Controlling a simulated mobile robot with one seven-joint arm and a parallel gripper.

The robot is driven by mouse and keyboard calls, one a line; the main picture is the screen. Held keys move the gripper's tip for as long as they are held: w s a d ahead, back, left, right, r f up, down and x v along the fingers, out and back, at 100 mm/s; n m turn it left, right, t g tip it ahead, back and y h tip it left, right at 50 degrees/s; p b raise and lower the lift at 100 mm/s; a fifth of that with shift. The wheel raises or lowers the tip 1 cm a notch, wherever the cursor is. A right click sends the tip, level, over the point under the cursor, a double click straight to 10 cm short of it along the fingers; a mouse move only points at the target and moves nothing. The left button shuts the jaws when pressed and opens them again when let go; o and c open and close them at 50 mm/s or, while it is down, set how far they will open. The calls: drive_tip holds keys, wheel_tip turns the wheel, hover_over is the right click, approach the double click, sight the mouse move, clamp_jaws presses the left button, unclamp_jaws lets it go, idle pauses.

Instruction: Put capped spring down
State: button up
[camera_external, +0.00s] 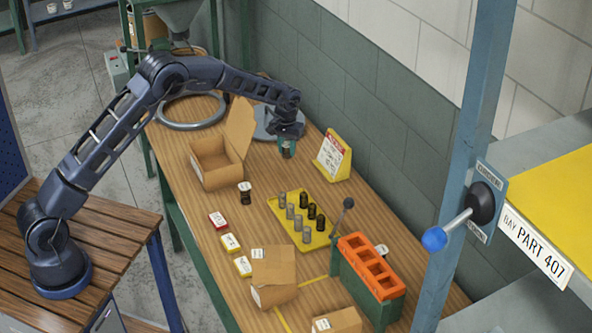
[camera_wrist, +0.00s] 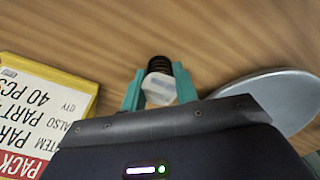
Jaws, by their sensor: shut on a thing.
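My gripper (camera_external: 287,141) is over the far part of the wooden workbench, between the yellow sign and the round grey plate. In the wrist view, its teal fingers (camera_wrist: 159,88) are shut on a capped spring. The capped spring (camera_wrist: 158,84) shows a whitish cap toward the camera and a dark coil beyond it. Its dark lower end (camera_external: 287,153) shows below the fingers in the external view. I cannot tell whether it touches the bench. Another dark spring with a white cap (camera_external: 245,191) stands upright on the bench near the open box.
The yellow sign (camera_external: 333,157) stands right of my gripper, and the grey plate (camera_wrist: 270,101) lies on its other side. An open cardboard box (camera_external: 213,177) is to the left. A yellow tray (camera_external: 311,243) holds several springs. An orange-topped fixture (camera_external: 371,267) stands nearer. Bare wood surrounds the gripper.

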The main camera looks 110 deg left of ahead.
sight(287, 146)
drive_tip(key=o, duration=0.9)
drive_tip(key=shift+f, duration=0.15)
drive_tip(key=shift+o, duration=0.2)
wheel_tip(287, 146, up, 12)
drive_tip(key=shift+r, duration=0.2)
